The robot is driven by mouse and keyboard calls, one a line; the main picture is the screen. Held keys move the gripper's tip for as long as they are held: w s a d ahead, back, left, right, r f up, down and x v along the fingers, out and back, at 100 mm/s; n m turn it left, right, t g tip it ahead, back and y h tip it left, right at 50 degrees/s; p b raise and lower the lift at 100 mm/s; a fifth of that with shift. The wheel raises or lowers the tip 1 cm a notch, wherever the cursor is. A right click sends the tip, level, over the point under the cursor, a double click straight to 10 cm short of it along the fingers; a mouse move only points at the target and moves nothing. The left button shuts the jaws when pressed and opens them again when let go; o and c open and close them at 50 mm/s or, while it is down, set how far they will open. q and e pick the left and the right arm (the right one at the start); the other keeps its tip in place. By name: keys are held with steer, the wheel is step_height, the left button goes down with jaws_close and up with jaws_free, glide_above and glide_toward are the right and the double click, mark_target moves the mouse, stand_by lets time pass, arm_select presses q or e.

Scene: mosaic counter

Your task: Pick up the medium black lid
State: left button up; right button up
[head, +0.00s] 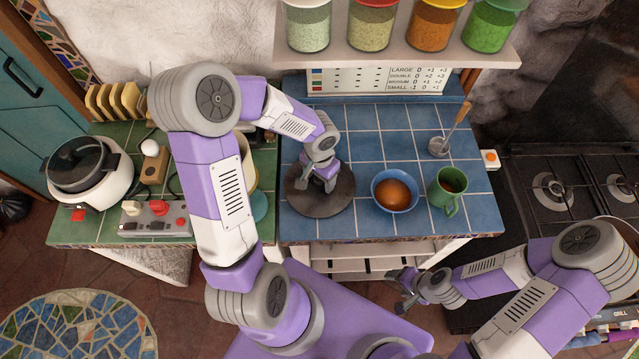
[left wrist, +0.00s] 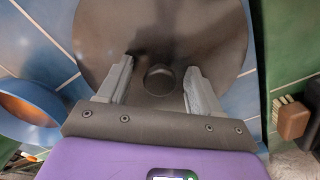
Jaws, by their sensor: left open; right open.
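The medium black lid (head: 319,205) lies flat on the blue tiled counter, left of the blue bowl. It also shows in the left wrist view as a dark round disc (left wrist: 158,30) with a round knob (left wrist: 160,80) at its middle. My left gripper (head: 320,184) is over the lid. In the left wrist view its two fingers (left wrist: 158,86) are open, one on each side of the knob, with gaps between. Contact with the lid cannot be told. My right gripper (head: 402,290) is open and empty, low in front of the counter.
A blue bowl (head: 383,204) with a round brown thing stands right of the lid. A green mug (head: 448,192) and a wooden-handled tool (head: 440,147) are further right. A shelf (head: 390,46) with several jars hangs above. Free blue tiles (head: 383,147) lie behind the bowl.

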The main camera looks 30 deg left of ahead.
arm_select(q)
jaws_close()
stand_by(0.3)
